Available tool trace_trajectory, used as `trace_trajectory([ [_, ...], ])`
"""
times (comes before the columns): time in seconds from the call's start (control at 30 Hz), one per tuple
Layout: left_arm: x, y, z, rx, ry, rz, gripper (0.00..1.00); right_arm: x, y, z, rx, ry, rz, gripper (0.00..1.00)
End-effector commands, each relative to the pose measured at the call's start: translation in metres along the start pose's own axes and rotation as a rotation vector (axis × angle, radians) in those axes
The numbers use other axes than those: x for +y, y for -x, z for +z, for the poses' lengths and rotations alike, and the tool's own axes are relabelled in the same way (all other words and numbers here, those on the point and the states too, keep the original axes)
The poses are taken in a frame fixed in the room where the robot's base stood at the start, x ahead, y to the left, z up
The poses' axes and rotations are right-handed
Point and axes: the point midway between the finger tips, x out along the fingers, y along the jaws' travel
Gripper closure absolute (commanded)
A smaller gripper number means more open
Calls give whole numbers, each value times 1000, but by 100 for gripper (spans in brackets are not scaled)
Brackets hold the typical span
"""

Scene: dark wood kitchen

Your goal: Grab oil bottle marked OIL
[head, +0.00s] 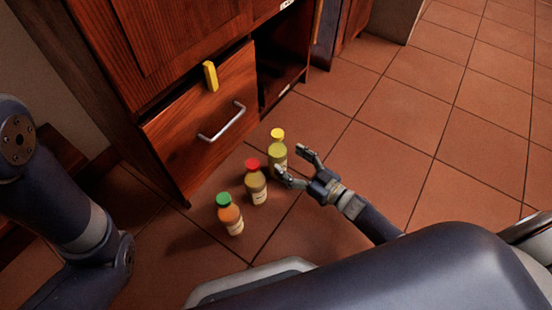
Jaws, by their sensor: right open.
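Three small bottles stand upright in a row on the tiled floor in the head view. One has a yellow cap and yellow-green contents (278,153), one a red cap and brownish contents (256,187), one a green cap and orange contents (229,218). Their labels are too small to read, so I cannot tell which is marked OIL. My right gripper (292,162) is open beside the yellow-capped bottle, on its right. One finger reaches close to the bottle's lower part; I cannot tell if it touches. My left arm shows at the left, but its gripper is out of view.
A dark wood cabinet with a drawer (205,122) and a metal handle (222,122) stands just behind the bottles. A yellow object (210,76) is at the drawer's top edge. The tiled floor to the right (420,110) is clear.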

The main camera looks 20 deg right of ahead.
Motion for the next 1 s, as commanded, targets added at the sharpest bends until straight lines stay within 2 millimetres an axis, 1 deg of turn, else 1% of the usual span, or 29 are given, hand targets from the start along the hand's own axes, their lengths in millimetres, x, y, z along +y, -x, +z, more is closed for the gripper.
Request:
trace_trajectory([
  [0.17,2,9,-3,-1,0,0,60,0,-11,2,2,0,-1,26],
  [0.4,7,33,-12,0,0,1,60,-1,-38,8,2,2,-1,26],
  [0.53,8,39,-14,0,0,1,60,-1,-53,5,2,1,-1,26],
  [0.63,8,40,-14,0,0,1,60,-1,-57,4,0,0,0,26],
  [0.83,8,39,-14,0,0,1,60,-1,-57,3,-1,0,0,26],
  [0.87,8,39,-14,0,0,1,60,-1,-57,3,-1,0,0,30],
  [0.9,8,39,-14,0,0,1,60,-1,-57,3,-1,0,0,39],
  [0.97,8,39,-14,0,0,1,60,-1,-57,3,-1,0,0,53],
  [1.0,8,39,-14,0,0,1,60,-1,-57,3,-1,0,0,62],
])
